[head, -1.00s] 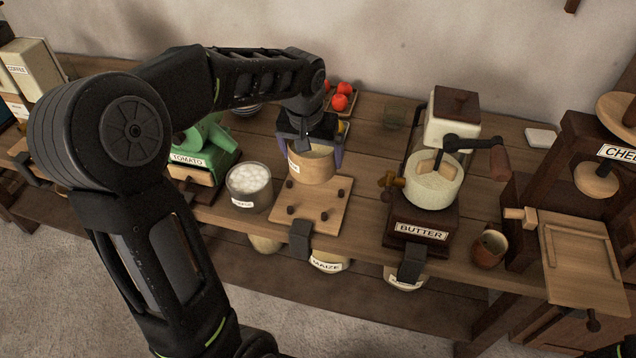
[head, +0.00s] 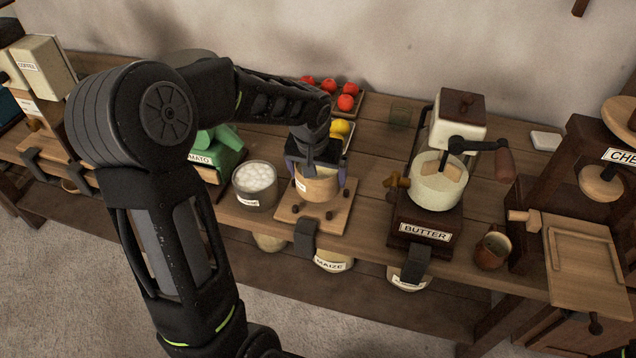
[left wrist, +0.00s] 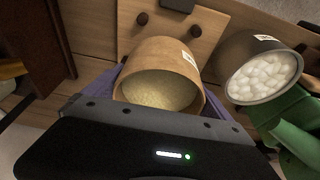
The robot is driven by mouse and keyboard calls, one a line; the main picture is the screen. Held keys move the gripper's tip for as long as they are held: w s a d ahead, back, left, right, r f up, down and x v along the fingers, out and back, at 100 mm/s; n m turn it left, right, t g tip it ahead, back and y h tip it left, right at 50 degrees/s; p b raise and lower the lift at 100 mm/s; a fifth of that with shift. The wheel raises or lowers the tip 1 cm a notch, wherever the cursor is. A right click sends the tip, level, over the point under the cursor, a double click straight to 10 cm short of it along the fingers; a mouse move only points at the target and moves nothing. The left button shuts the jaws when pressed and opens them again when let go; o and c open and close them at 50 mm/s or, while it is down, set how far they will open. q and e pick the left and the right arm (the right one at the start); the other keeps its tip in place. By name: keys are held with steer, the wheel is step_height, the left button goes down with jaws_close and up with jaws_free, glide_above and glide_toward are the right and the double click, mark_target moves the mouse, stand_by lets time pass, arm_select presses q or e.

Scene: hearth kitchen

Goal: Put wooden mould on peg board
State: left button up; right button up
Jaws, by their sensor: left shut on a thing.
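The wooden mould (head: 319,190) is a light round tub with a label and a pale, grainy inside. My left gripper (head: 316,173) is shut on it, one purple finger on each side. The peg board (head: 325,225) is a light square board with dark pegs near its corners, clamped at the bench's front edge. The mould is over the board between the pegs; I cannot tell whether its base touches. In the left wrist view, the mould (left wrist: 165,62) hides part of the board (left wrist: 190,30). My right gripper is not in view.
A grey pot of white lumps (head: 255,186) stands just left of the board, with the green tomato machine (head: 222,160) beyond it. The butter churn (head: 428,215) stands to the right. Trays with tomatoes (head: 346,103) and a lemon (head: 340,128) lie behind. Bench between board and churn is clear.

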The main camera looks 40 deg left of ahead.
arm_select(q)
steer(key=shift+f, duration=1.8)
steer(key=shift+f, duration=0.2)
steer(key=o, duration=1.7)
steer(key=shift+r, duration=0.15)
steer(key=shift+s+r, duration=0.1)
steer(key=shift+r, duration=0.45)
steer(key=v, duration=1.1)
steer(key=shift+d, duration=0.15)
